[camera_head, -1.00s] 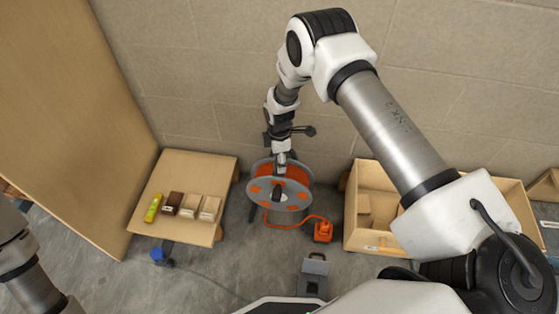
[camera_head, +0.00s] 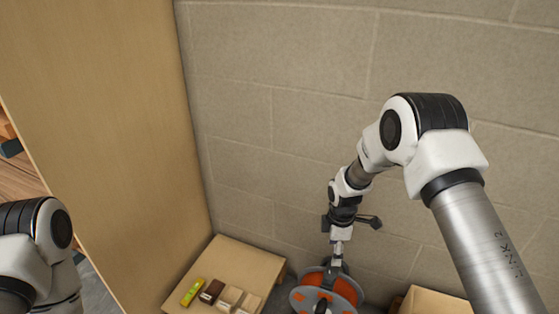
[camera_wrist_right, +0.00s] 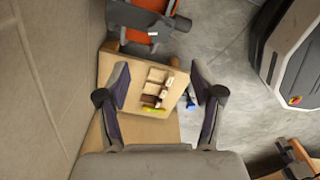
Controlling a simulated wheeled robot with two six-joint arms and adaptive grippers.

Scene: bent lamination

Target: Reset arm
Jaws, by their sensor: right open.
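My right arm reaches down from the right in the head view. My right gripper (camera_head: 337,262) appears small there, pointing down near the orange and grey cable reel (camera_head: 347,288). In the right wrist view my right gripper (camera_wrist_right: 159,68) is open, its two dark fingers spread wide with nothing between the pads. Behind them, farther off, is a small wooden table (camera_wrist_right: 108,70). My left arm shows at the lower left of the head view; its gripper is outside the picture.
The small table (camera_head: 245,262) carries a yellow-green item (camera_head: 192,292) and several small blocks (camera_head: 229,297). A tall wooden panel (camera_head: 110,130) stands at its left, a block wall (camera_head: 290,90) behind. A wooden box (camera_head: 432,302) is cut off at the bottom.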

